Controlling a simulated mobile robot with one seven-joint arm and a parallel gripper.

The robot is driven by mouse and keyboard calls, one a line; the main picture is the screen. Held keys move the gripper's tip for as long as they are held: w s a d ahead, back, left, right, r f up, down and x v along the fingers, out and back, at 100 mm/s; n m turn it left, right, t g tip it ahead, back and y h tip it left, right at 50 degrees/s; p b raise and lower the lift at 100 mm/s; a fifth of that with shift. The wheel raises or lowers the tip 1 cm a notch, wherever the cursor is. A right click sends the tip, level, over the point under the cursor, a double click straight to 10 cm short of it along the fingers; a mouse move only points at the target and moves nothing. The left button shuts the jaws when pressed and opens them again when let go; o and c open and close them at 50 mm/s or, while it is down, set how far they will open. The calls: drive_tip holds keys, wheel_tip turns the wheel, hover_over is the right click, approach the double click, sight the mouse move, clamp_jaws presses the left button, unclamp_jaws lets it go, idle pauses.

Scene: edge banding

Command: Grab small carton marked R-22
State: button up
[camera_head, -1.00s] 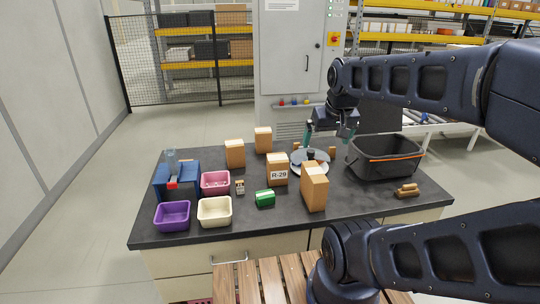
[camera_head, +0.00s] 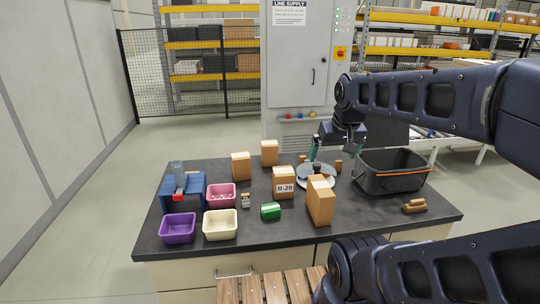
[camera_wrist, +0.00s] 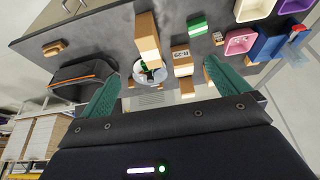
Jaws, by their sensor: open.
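No label reading R-22 is legible. A carton marked R-29 (camera_head: 284,183) stands mid-table; its label shows upside down in the wrist view (camera_wrist: 181,54). A taller carton (camera_head: 320,201) stands in front of it to the right, with no readable label; it also shows in the wrist view (camera_wrist: 147,40). Two plain-looking cartons stand behind, one at left (camera_head: 241,166) and one further back (camera_head: 269,153). Two small brown pieces, left (camera_head: 303,158) and right (camera_head: 338,166), partly show near the round plate. My gripper (camera_head: 333,154) is open and empty above the table's back, near that plate.
A round plate (camera_head: 301,172) holds dark items. A black bin (camera_head: 392,180) with an orange stripe is right of it. Purple (camera_head: 178,229), cream (camera_head: 220,225) and pink (camera_head: 220,196) trays, a blue stand (camera_head: 181,190) and a green box (camera_head: 271,211) occupy the left and front.

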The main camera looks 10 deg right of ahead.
drive_tip(key=w+r+n, duration=0.3)
drive_tip(key=w+r, duration=0.2)
drive_tip(key=w, duration=0.4)
drive_tip(key=n+g, duration=0.5)
drive_tip(key=n, duration=0.9)
hover_over(269, 148)
drive_tip(key=w+d, duration=0.1)
drive_tip(key=w, duration=0.3)
drive_tip(key=f, duration=2.4)
drive_tip(key=shift+d+f, duration=0.1)
drive_tip(key=shift+d, duration=0.1)
drive_tip(key=shift+w+f+n, duration=0.2)
drive_tip(key=shift+f+n, duration=0.1)
drive_tip(key=shift+f, duration=0.25)
drive_tip(key=f, duration=1)
drive_tip(key=shift+a+f, duration=0.25)
drive_tip(key=shift+f, duration=0.05)
